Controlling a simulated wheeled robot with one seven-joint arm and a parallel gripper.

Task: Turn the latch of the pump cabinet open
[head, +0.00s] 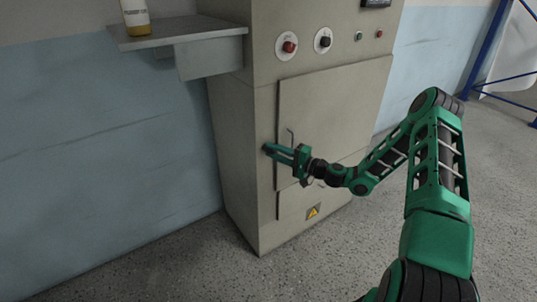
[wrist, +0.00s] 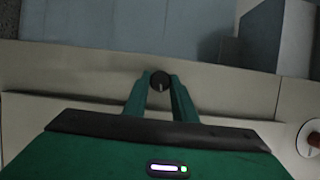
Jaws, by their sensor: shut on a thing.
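The pump cabinet (head: 262,90) is a tall beige box against the wall, with a flat door panel (head: 340,105) on its front. The door looks closed. My gripper (head: 268,150) is at the left edge of the door, about halfway up the cabinet. In the wrist view my gripper (wrist: 160,92) has its two green fingers on either side of a small round dark latch (wrist: 160,77) with a pale slot line, and is shut on it. The line runs roughly up and down in that view. In the head view my fingers hide the latch.
A red button (head: 289,47) and a black knob (head: 325,41) sit above the door. A wall shelf (head: 180,32) with a bottle (head: 135,16) stands at left. The floor in front is clear.

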